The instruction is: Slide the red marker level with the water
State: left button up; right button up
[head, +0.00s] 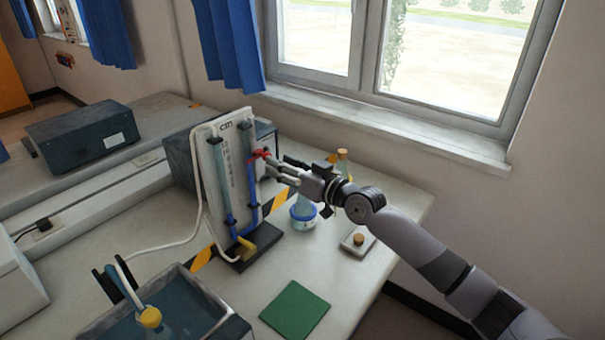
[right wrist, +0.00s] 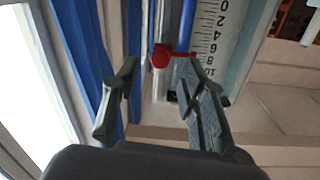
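The gauge board (head: 232,170) stands upright on a dark base, with a printed scale and two tubes holding blue water. The red marker (head: 262,153) sits at the board's right side, by the upper part of the right tube. My right gripper (head: 268,166) is at the marker. In the right wrist view the marker (right wrist: 160,56) lies by the fingertips of the open gripper (right wrist: 157,68), overlapped by the right finger. Blue water (right wrist: 187,25) shows up to near the marker; the exact level is hard to tell. My left gripper is not in view.
A green mat (head: 295,310) lies in front. A tank (head: 185,310) stands front left. A window is behind.

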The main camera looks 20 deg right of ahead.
jog(key=v, duration=0.8)
